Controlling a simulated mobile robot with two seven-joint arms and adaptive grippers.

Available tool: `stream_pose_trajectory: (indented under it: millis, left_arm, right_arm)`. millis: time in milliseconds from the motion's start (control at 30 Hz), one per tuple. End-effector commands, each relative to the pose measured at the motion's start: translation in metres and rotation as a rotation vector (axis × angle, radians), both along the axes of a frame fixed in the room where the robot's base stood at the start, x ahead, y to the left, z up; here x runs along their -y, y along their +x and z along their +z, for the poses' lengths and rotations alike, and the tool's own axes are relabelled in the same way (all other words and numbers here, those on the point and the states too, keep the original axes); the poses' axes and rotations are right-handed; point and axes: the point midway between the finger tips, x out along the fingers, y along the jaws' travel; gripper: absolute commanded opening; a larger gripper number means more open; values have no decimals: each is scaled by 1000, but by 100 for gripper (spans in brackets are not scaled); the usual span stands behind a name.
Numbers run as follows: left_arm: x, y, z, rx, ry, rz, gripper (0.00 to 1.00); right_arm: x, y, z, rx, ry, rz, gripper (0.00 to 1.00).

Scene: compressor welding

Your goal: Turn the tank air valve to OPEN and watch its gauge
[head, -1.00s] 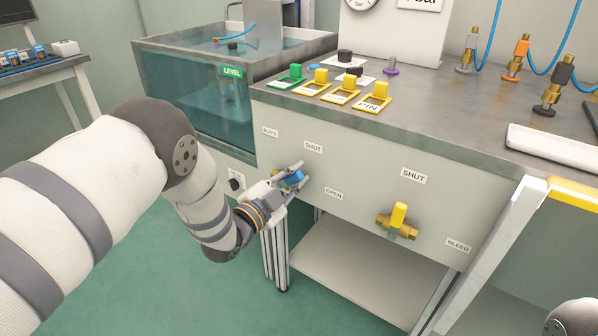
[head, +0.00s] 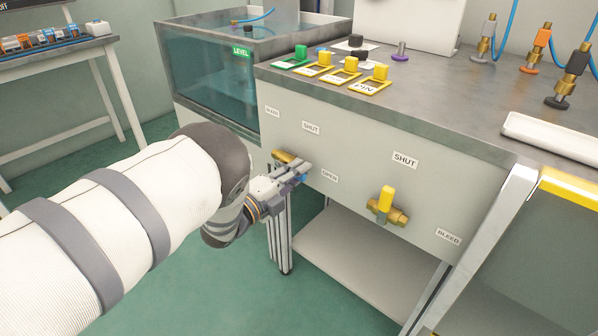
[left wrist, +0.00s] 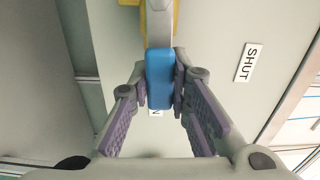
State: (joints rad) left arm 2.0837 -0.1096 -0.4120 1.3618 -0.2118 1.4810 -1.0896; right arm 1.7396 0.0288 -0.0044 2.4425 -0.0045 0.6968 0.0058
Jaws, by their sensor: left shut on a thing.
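The tank air valve is a brass body (head: 284,157) with a blue lever handle, on the pale front panel below the bench top. My left gripper (head: 299,175) is shut on the blue handle (left wrist: 159,79), which sits between its purple pads in the left wrist view. The gripper hides most of the handle in the head view. The handle reaches right from the body, near the OPEN label (head: 329,176) and below the SHUT label (head: 311,128). The gauge is not in view. My right gripper is not in view.
A second brass valve with a yellow handle (head: 386,198) is to the right, between another SHUT label (head: 405,160) and a BLEED label (head: 448,237). A water tank (head: 215,85) stands at left. Below the panel is an open shelf (head: 350,245).

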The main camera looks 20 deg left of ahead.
Motion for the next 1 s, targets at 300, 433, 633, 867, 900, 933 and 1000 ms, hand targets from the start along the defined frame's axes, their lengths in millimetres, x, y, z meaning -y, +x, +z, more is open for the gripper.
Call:
stream_pose_trajectory:
  millis: [300,433,633,867,900,933,1000]
  left_arm:
    - [-1,0,-3,14,41,1,0]
    - [-1,0,-3,14,42,2,0]
    - [-2,0,-3,14,42,3,0]
    - [-1,0,-3,14,41,2,38]
    - [-1,0,-3,14,41,2,38]
    - [-1,0,-3,14,41,2,38]
    - [-1,0,-3,14,41,2,38]
  right_arm:
    - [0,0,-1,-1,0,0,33]
    - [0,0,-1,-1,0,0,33]
    - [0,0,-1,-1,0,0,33]
    - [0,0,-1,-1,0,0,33]
    - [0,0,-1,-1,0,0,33]
    - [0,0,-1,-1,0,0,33]
    - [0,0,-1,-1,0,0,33]
